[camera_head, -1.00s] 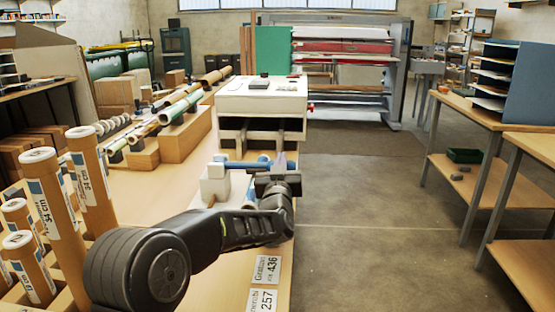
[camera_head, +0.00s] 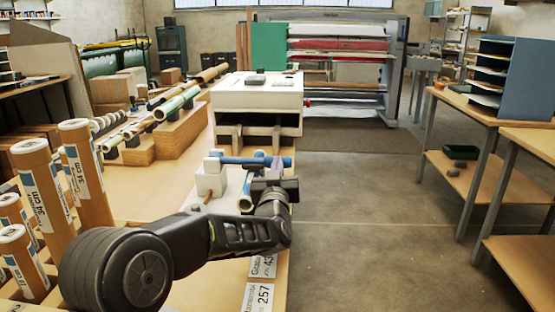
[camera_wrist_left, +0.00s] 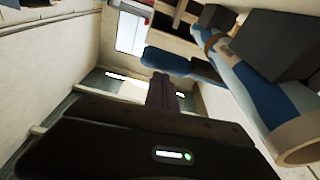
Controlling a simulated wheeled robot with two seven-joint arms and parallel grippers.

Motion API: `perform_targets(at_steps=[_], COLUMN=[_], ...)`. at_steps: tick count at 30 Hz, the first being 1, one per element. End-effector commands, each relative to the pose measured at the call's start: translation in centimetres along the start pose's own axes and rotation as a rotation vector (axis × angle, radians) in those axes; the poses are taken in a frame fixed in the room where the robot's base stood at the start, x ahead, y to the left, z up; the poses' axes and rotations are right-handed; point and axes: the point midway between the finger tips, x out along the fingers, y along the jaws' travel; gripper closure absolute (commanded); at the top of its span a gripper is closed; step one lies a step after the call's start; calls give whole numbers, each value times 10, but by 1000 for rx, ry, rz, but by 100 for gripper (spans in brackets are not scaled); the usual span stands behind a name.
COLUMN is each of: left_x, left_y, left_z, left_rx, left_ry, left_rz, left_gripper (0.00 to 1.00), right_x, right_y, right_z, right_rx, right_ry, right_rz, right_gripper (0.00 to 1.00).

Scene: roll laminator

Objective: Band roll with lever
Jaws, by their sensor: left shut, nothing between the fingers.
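My left gripper (camera_head: 277,165) is shut and empty, at the right end of a blue lever bar (camera_head: 240,160). The bar lies level beside a white block (camera_head: 211,178) on the bench. In the left wrist view the closed fingers (camera_wrist_left: 161,88) overlap the lever's rounded blue end (camera_wrist_left: 175,62); I cannot tell whether they touch. A blue-wrapped roll (camera_head: 246,197) lies below the lever, partly hidden by my gripper. In the wrist view the roll (camera_wrist_left: 262,105) runs along the right, with its open cardboard end nearest and a brown strip farther along. My right gripper is out of view.
A white box-like unit (camera_head: 257,95) stands behind the lever. Cardboard tubes (camera_head: 85,170) stand upright at left. Printed labels (camera_head: 258,298) lie at the bench's front right edge. The floor right of the bench is open, up to wooden tables (camera_head: 490,120).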

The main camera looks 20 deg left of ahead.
Motion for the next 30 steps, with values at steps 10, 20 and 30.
perform_targets(at_steps=[10,20,30], left_x=[-46,-48,-47], left_y=[-1,-1,-1], left_z=[-3,-5,-5], left_rx=[-1,0,0], left_ry=[10,12,13], left_rz=[-3,-3,-4], left_gripper=[100,100,100], right_x=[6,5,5], right_y=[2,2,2], right_z=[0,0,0], right_rx=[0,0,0], right_ry=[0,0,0], right_rz=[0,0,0], right_gripper=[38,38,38])
